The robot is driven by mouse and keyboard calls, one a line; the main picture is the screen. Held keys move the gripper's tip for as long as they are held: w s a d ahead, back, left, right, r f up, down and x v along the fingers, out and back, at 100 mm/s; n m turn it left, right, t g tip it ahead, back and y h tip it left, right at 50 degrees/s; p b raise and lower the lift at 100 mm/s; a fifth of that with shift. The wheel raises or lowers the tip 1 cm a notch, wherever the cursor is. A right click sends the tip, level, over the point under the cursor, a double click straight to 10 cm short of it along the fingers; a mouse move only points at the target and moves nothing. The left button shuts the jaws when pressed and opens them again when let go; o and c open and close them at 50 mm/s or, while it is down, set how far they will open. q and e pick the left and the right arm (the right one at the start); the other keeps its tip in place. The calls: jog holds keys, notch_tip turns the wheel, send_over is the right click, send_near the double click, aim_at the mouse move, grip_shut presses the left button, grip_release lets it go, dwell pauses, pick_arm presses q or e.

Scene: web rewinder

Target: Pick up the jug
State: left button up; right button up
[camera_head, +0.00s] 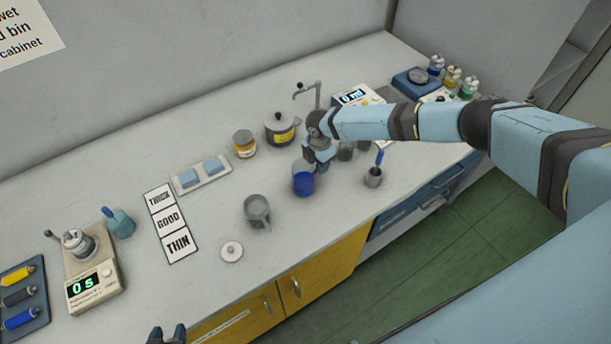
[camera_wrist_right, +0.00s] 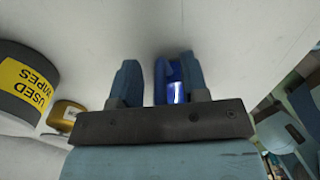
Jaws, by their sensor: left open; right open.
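A grey jug-like vessel with a handle (camera_head: 257,212) stands upright on the bench, left of a blue cup-like vessel (camera_head: 303,184). I cannot tell for certain which of the two is the jug. My right gripper (camera_head: 317,162) is open at the far side of the blue vessel, close above it and partly overlapping it. In the right wrist view the blue vessel (camera_wrist_right: 174,82) shows between the fingertips, nearer the right finger; contact cannot be told. My left gripper (camera_head: 167,334) is open at the bottom edge, away from both vessels.
A lidded pot labelled USED WIPES (camera_head: 279,128) and an amber jar (camera_head: 244,145) stand behind. A small grey cup (camera_head: 373,177) is to the right. A white round lid (camera_head: 232,251) lies near the front edge. Cards (camera_head: 169,222) and a scale-like timer (camera_head: 97,284) are left.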

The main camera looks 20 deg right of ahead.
jog(key=shift+f, duration=0.1)
grip_shut()
jog(key=shift+r, duration=0.25)
notch_tip(320, 180, up, 20)
jog(key=b, duration=0.2)
jog(key=shift+f, duration=0.25)
dwell(1.0)
